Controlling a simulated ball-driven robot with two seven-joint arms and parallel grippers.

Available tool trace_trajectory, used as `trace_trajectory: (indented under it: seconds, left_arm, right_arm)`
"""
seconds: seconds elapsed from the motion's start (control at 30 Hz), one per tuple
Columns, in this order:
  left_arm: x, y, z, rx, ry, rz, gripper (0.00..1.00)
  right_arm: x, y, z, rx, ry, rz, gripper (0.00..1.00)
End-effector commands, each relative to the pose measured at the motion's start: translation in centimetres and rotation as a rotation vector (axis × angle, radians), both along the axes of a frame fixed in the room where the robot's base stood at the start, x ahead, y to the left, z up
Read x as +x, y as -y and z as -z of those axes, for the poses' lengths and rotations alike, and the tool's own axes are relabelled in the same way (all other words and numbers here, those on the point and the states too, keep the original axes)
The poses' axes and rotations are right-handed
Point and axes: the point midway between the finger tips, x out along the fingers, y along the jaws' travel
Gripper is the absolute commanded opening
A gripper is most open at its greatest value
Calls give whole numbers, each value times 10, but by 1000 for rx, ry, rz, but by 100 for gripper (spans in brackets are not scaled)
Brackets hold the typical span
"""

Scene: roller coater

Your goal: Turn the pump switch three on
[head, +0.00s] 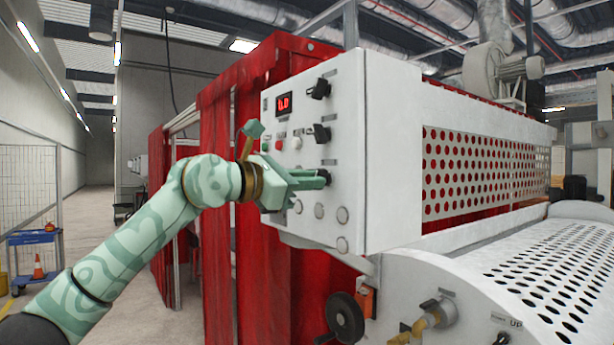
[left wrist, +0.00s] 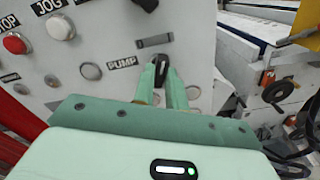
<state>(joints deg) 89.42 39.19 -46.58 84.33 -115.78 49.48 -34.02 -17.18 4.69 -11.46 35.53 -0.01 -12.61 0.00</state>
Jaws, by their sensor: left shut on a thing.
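The white control panel (head: 348,150) has a column of black rotary switches on its face. The upper switch (head: 320,88) and the middle switch (head: 319,133) are free. My left gripper (head: 325,178) reaches in from the left to the lowest switch. In the left wrist view, its green fingers (left wrist: 161,82) are shut on the sides of this black pump switch (left wrist: 160,65), whose handle looks roughly upright. A PUMP label (left wrist: 122,62) sits to its left; I cannot read a number. My right gripper is not in view.
A red digital display (head: 283,104) and several buttons share the panel, including a red stop button (left wrist: 15,43). Red curtains (head: 245,200) hang behind my arm. A perforated roller cover (head: 540,265) and a black handwheel (head: 345,318) lie below and right.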

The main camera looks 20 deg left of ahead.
Motion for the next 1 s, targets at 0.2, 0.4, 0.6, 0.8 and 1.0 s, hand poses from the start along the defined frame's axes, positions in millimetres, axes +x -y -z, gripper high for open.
trace_trajectory:
  seconds: [0.2,0.4,0.6,0.8,1.0]
  left_arm:
    - [0,-1,-2,52,44,-2,0]
    - [0,-1,-1,70,58,-2,0]
    - [0,-1,-1,71,60,-2,0]
    - [0,0,-1,71,59,-2,30]
    - [0,0,-1,71,57,-1,35]
  right_arm:
    - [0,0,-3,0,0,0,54]
    - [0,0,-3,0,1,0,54]
    - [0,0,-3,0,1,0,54]
    - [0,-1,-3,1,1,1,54]
    - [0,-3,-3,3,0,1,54]
